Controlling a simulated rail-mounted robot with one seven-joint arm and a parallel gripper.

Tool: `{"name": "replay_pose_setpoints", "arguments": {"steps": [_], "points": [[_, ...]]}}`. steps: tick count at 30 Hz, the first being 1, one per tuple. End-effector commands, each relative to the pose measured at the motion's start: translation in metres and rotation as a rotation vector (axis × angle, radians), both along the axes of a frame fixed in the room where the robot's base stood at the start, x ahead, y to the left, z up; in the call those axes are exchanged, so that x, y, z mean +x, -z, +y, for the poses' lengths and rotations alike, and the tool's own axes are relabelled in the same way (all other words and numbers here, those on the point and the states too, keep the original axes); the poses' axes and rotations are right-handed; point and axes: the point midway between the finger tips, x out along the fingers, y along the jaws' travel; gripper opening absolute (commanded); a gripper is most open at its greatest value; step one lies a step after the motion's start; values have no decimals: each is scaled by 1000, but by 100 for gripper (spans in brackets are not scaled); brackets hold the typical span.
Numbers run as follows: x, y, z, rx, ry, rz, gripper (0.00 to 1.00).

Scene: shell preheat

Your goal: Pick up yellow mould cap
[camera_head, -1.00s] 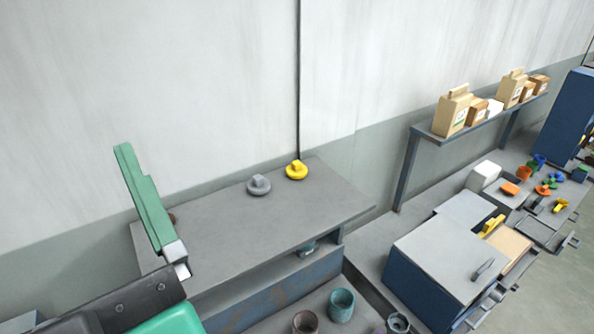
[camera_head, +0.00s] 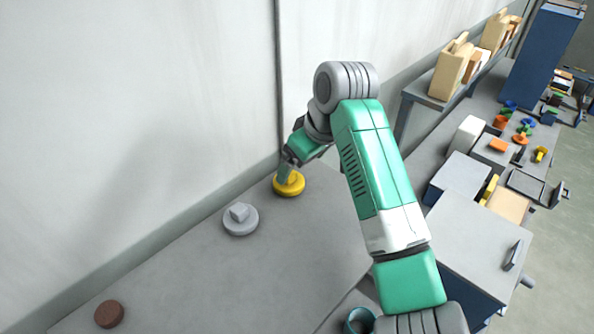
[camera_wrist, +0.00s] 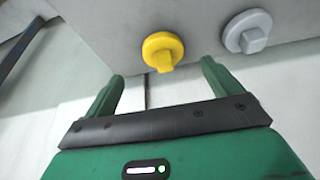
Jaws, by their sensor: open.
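The yellow mould cap (camera_head: 289,184) is a round disc with a raised grip, lying on the grey bench top near the wall. It also shows in the wrist view (camera_wrist: 162,50), ahead of and between the finger lines. My gripper (camera_wrist: 160,78) is open and empty, with its two green fingers apart and short of the cap. In the head view my gripper (camera_head: 287,163) is at the cap and covers part of its top. Whether it touches the cap cannot be told there.
A grey cap (camera_head: 240,220) lies close beside the yellow one. A brown disc (camera_head: 109,314) is at the bench's near left. The wall (camera_head: 140,120) runs close behind the caps. The bench top (camera_head: 200,285) between the grey cap and the brown disc is clear.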

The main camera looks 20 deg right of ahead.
Motion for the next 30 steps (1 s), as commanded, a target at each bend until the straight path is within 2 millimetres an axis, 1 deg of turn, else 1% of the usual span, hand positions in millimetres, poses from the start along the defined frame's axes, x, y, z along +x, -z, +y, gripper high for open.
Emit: {"name": "replay_pose_setpoints", "arguments": {"steps": [2, 7, 11, 16, 18, 20, 27, 28, 30], "points": [[2, 2, 2, 1, -1, 0, 91], [10, 20, 5, 0, 0, -1, 91], [13, 26, 7, 0, -1, -2, 91], [30, 48, 14, -2, 0, -1, 91], [33, 59, 16, 0, 0, -2, 91], [35, 65, 17, 0, -1, -2, 91], [37, 68, 17, -1, -1, -5, 91], [37, 68, 17, -1, 0, -5, 87], [37, 68, 17, -1, 0, -5, 73]]}}
